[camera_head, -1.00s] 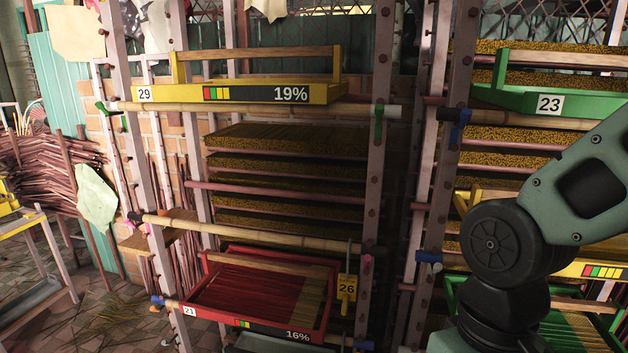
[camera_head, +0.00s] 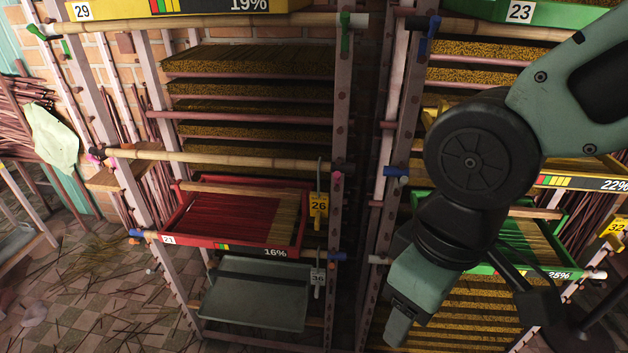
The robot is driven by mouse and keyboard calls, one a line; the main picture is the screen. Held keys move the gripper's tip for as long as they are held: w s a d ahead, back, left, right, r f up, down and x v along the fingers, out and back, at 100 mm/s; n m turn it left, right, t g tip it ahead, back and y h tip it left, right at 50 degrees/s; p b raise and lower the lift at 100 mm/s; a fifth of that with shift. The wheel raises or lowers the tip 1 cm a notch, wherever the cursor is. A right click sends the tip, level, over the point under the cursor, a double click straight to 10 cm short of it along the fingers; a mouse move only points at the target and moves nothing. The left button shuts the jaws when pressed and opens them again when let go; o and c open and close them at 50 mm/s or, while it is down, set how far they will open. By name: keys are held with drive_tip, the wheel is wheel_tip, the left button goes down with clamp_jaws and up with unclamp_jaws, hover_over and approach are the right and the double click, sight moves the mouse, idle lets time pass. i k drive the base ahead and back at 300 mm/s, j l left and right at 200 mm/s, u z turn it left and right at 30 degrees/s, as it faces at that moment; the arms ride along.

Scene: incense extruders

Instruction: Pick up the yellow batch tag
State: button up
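A yellow batch tag (camera_head: 319,206) marked 26 hangs by a hook on the rack post, at the right end of the red tray marked 21. Another yellow tag (camera_head: 614,228) marked 32 is partly cut off at the right edge. My gripper (camera_head: 398,328) points downward, in front of the racks, to the right of and lower in the picture than tag 26. It is apart from that tag. Its fingers show side-on, and nothing is seen between them.
The red tray (camera_head: 170,226) holds red sticks. Below it is a grey tray (camera_head: 254,293) with a grey tag (camera_head: 317,278) beside it. Rack posts and bamboo rails (camera_head: 230,160) frame the trays. A green tray (camera_head: 560,232) is behind my arm. Open floor (camera_head: 110,300) lies at left.

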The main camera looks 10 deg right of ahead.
sight(319, 201)
drive_tip(key=i+l+u, duration=0.15)
drive_tip(key=l+u, duration=0.25)
drive_tip(key=i+l+u, duration=0.1)
drive_tip(key=l+u, duration=0.25)
drive_tip(key=j, duration=0.15)
